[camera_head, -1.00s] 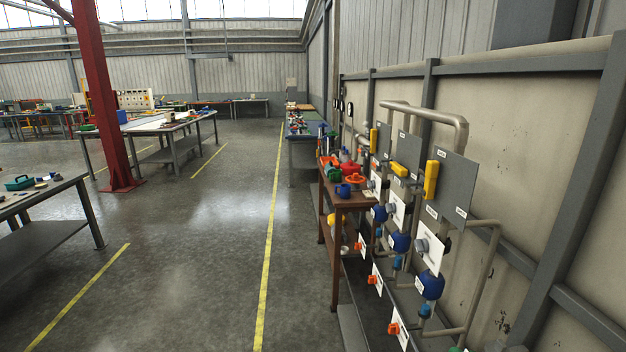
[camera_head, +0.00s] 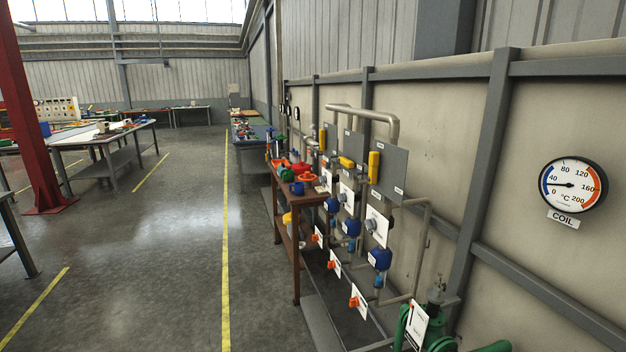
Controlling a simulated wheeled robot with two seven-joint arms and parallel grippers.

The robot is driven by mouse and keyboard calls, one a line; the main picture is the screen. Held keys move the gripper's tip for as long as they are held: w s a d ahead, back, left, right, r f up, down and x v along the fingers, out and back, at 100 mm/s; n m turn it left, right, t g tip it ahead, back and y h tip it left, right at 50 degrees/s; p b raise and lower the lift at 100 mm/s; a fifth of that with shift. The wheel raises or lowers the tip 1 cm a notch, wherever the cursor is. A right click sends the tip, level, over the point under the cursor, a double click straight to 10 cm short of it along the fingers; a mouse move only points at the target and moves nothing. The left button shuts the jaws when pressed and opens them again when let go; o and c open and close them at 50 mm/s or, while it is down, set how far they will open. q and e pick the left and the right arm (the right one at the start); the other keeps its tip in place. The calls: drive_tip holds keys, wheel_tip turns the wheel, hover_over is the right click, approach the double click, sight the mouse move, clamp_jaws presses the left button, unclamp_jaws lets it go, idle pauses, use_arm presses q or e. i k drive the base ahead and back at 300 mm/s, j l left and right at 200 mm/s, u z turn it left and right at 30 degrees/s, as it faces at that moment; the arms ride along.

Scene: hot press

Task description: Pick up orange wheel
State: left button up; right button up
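An orange wheel-like object (camera_head: 307,177) lies on top of the brown wooden table (camera_head: 283,189) by the wall, close to a blue item (camera_head: 297,188) and a red item (camera_head: 298,168). It is small and far off, so I cannot be sure of its shape. Another orange piece (camera_head: 279,163) sits at the left of the same tabletop. Neither of my grippers shows in the head view.
Pipes with blue valves (camera_head: 380,258) and orange handles (camera_head: 354,302) line the wall to the right of the table. A round COIL gauge (camera_head: 573,185) hangs farther right. A green machine (camera_head: 416,325) stands at the bottom right. The floor (camera_head: 150,270) left of the table is clear.

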sight(307, 176)
drive_tip(key=i+u, duration=0.15)
drive_tip(key=i, duration=0.25)
drive_tip(key=k, duration=0.45)
drive_tip(key=i+j+u, duration=0.4)
drive_tip(key=i, duration=0.5)
drive_tip(key=i+u, duration=0.35)
drive_tip(key=i, duration=0.55)
drive_tip(key=i+j+z, duration=0.1)
drive_tip(key=i+z, duration=0.25)
drive_tip(key=i+j+z, duration=0.2)
drive_tip(key=i+z, duration=0.15)
drive_tip(key=i+j+z, duration=0.35)
drive_tip(key=i+l, duration=0.05)
drive_tip(key=i, duration=0.05)
